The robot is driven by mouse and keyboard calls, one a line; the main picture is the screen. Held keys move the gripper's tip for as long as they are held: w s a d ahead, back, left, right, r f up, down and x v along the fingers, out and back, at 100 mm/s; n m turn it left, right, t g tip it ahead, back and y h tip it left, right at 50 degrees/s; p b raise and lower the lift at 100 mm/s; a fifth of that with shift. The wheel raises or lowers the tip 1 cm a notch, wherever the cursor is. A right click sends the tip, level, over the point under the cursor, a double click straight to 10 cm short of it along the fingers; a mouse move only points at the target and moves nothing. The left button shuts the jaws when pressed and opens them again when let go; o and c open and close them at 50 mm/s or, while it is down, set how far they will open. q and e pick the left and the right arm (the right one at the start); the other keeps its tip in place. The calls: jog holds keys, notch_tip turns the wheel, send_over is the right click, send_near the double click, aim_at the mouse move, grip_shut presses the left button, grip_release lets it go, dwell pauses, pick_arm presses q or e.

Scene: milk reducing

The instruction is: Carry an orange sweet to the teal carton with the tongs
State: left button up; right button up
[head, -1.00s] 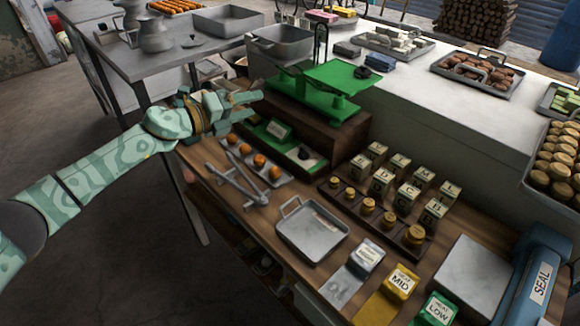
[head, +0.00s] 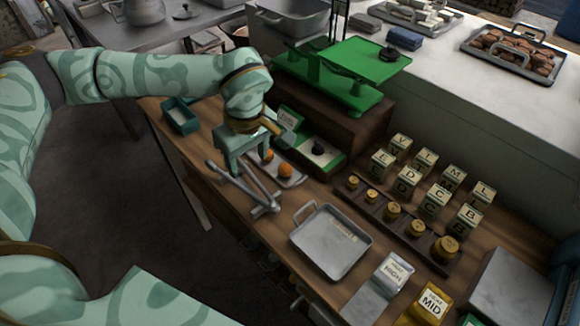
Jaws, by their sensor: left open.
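Two orange sweets (head: 285,171) show on a small pale tray (head: 292,183) on the wooden counter; my left gripper hides part of the tray. The metal tongs (head: 262,203) lie on the counter in front of the tray, with their arms spread in a V. A small open teal carton (head: 181,115) stands at the counter's left end. My left gripper (head: 243,168) points down beside the tray, over the upper part of the tongs. It is open, and I cannot tell whether it touches the tongs. My right gripper is out of view.
A green scale (head: 345,80) stands on a wooden block behind the tray. Bare counter lies between the carton and my left gripper.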

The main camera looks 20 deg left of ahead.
aim_at(249, 174)
pick_arm(q)
jog(key=shift+w+a+f, duration=0.1)
jog(key=shift+w, duration=0.05)
jog(key=shift+f, duration=0.1)
jog(key=f+b, duration=0.3)
jog(key=f, duration=0.1)
jog(key=f+b, duration=0.1)
jog(key=b, duration=0.1)
jog(key=shift+a+f+b, duration=0.25)
jog(key=shift+f+b, duration=0.05)
jog(key=shift+f, duration=0.5)
jog(key=shift+w+a+f, duration=0.1)
jog(key=shift+a+f, duration=0.05)
jog(key=shift+f, duration=0.9)
jog(key=c, duration=0.7)
